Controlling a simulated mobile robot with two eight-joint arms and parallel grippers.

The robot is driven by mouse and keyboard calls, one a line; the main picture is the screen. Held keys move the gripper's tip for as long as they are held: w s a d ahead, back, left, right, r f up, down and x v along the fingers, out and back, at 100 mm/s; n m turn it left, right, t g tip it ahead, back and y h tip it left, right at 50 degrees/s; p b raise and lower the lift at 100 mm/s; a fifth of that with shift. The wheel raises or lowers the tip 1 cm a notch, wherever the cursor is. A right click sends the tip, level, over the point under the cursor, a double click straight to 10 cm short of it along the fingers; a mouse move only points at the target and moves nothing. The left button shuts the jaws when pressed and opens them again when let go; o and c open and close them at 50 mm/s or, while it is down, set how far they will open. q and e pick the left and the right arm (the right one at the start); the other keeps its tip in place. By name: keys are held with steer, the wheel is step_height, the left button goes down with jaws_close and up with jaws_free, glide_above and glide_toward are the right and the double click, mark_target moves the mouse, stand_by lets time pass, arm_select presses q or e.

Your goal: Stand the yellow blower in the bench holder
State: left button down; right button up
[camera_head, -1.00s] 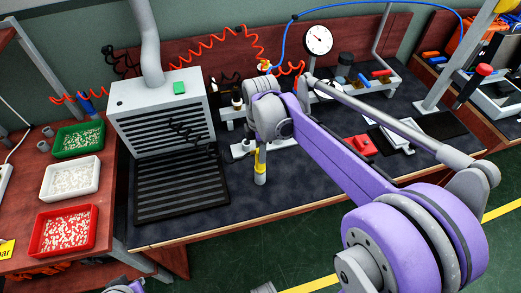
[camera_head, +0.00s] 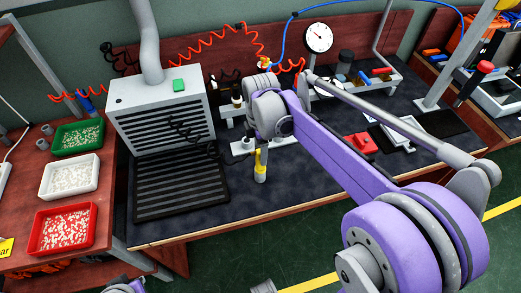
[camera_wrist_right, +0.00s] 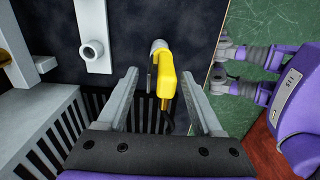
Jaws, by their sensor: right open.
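In the right wrist view the blower (camera_wrist_right: 165,82) lies between the spread fingers of my right gripper (camera_wrist_right: 162,74), with gaps on both sides. My right gripper is open. In the head view my own arm hides most of it. My left gripper is not clearly visible.
A pale plate with a round socket (camera_wrist_right: 92,49) is beside the blower. A grey extractor box (camera_head: 160,110) with a slatted black grille stands left. Green, white and red trays (camera_head: 66,255) lie further left. A red block (camera_head: 361,144) is on the right.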

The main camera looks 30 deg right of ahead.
step_height(320, 180, up, 10)
steer(key=shift+r+p, duration=0.1)
steer(key=shift+p, duration=0.4)
steer(key=s+a+f+m+t+p, duration=0.2)
steer(key=s+a+f+m, duration=0.1)
steer(key=s+m, duration=0.4)
steer(key=s+a+f+m+t+p, duration=0.2)
steer(key=s+a+f+m+t, duration=0.1)
steer(key=s+m, duration=0.5)
steer(key=shift+s+a+f+p, duration=0.3)
steer(key=shift+a+f, duration=0.2)
steer(key=shift+f, duration=0.45)
